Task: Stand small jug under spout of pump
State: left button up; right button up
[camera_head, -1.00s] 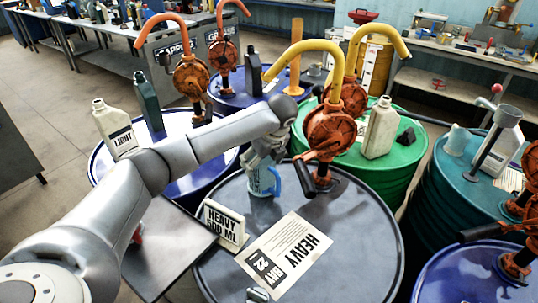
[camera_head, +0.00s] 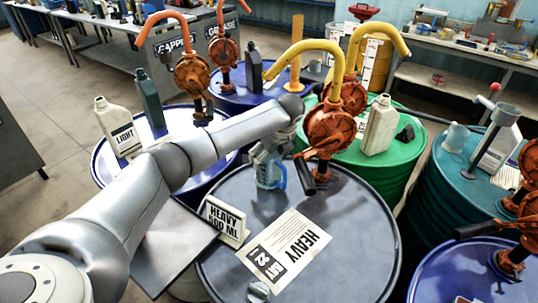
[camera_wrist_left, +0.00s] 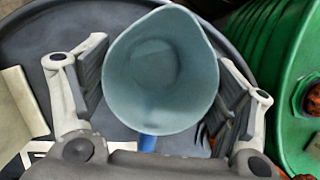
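The small jug (camera_head: 269,177) is pale blue with a blue handle, upright over the dark grey HEAVY drum (camera_head: 345,245). In the left wrist view I look down into the empty-looking jug (camera_wrist_left: 160,75). My left gripper (camera_head: 267,152) has its fingers on both sides of the jug and is shut on it; the pads also show in the wrist view (camera_wrist_left: 163,85). Whether the jug's base touches the drum I cannot tell. The orange pump (camera_head: 329,130) stands just right of the jug. Its yellow spout (camera_head: 305,47) curves left and ends above my arm. My right gripper is out of view.
A HEAVY 500 ML sign (camera_head: 227,222) stands in front of the jug. The pump's black crank handle (camera_head: 304,174) hangs close to the jug's right. A green drum (camera_head: 397,175) with a cream bottle (camera_head: 380,125) is behind. The drum's front right is free.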

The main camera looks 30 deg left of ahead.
pick_arm(q)
jog(key=o, duration=0.3)
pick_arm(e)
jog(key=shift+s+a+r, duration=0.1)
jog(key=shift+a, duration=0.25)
pick_arm(q)
jog(key=b+v, duration=0.2)
jog(key=v, duration=0.9)
jog(key=shift+w+b, duration=0.1)
jog(key=shift+b, duration=0.25)
jog(key=shift+d+r, duration=0.15)
jog(key=shift+r, duration=0.45)
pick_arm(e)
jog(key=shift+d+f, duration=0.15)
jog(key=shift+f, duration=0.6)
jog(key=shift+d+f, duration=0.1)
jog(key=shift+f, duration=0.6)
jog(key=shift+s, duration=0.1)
